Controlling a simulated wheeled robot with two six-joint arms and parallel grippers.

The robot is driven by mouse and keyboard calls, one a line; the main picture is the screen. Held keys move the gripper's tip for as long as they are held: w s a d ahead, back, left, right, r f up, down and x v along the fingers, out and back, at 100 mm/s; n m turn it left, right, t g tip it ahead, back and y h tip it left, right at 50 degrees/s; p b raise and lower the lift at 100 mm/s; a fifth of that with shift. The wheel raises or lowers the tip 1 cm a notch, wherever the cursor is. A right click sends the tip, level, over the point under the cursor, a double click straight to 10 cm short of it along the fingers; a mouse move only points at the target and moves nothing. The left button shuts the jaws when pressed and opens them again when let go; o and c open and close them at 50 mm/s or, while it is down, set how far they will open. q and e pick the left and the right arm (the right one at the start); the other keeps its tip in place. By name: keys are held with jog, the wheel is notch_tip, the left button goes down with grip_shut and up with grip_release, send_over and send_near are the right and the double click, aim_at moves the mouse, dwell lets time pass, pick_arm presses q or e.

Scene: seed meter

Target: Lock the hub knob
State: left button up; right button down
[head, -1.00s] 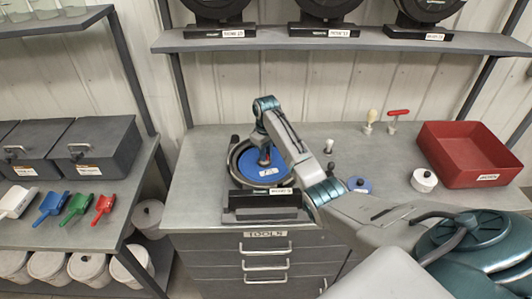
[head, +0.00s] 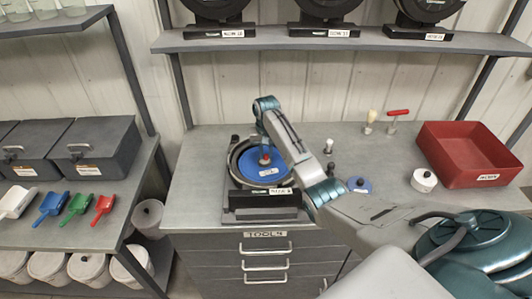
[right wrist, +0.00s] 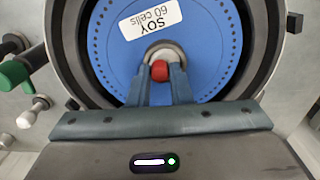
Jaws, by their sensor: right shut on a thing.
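The red hub knob (right wrist: 160,71) sits at the centre of a blue seed disc (right wrist: 105,45) labelled "SOY 60 cells". My right gripper (right wrist: 160,78) has one finger on each side of the knob and is shut on it. In the head view the right gripper (head: 264,155) reaches down over the blue disc (head: 249,165). The disc lies inside the dark round meter housing (head: 234,165), on a black stand (head: 262,200). My left gripper is out of view.
A second blue disc (head: 361,184), a white round pot (head: 424,180) and a red bin (head: 465,150) stand on the bench to the right. A red-handled tool (head: 397,115) stands at the back. Scoops (head: 78,207) lie on the left shelf. Bare bench lies left of the meter.

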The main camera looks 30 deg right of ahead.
aim_at(266, 155)
jog(key=shift+r, duration=0.1)
dwell(0.3)
jog(key=c, duration=1.3)
grip_release()
jog(key=shift+r+b, duration=0.3)
jog(key=shift+r, duration=0.1)
notch_tip(266, 155, up, 6)
jog(key=b, duration=0.2)
jog(key=shift+r+b, duration=0.25)
jog(key=shift+b, duration=0.15)
jog(key=shift+r+p, duration=0.95)
jog(key=shift+r, duration=0.85)
jog(key=shift+f, duration=0.1)
